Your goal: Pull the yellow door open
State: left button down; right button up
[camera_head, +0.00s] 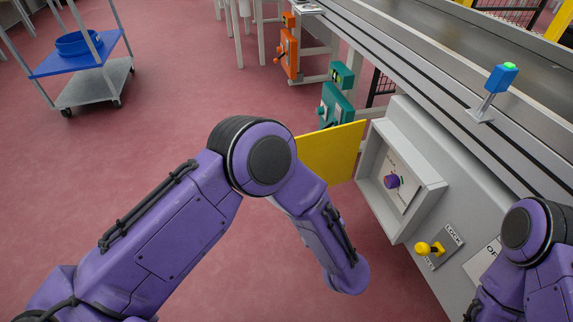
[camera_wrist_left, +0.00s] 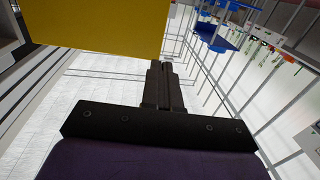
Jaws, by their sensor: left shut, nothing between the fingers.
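The yellow door (camera_head: 332,153) stands swung out from the grey box (camera_head: 413,166), whose recess is exposed with a purple knob (camera_head: 393,182) inside. In the left wrist view the door (camera_wrist_left: 95,25) fills the upper left as a flat yellow panel. My left gripper (camera_wrist_left: 167,68) is shut and empty, its fingertips close below the door's lower edge in that view; I cannot tell whether they touch. In the head view my left arm covers part of the door and the left gripper is hidden. My right arm is at the bottom right, its gripper out of sight.
A yellow-knobbed lock switch (camera_head: 430,248) sits on the grey panel near my right arm. A blue-and-green button post (camera_head: 494,88) stands on the conveyor edge. Teal (camera_head: 336,105) and orange (camera_head: 289,53) boxes stand beyond. A blue cart (camera_head: 85,55) is far left; red floor between is clear.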

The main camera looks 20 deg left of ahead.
pick_arm(q)
jog(key=b+x, duration=0.4)
jog(key=x, duration=0.8)
jog(key=shift+w+a, duration=0.25)
jog(key=shift+a, duration=0.05)
pick_arm(e)
jog(key=shift+g, duration=0.3)
jog(key=f, duration=0.4)
jog(key=shift+s+a+f, duration=0.2)
jog(key=shift+s+f, duration=0.05)
jog(key=shift+s, duration=0.15)
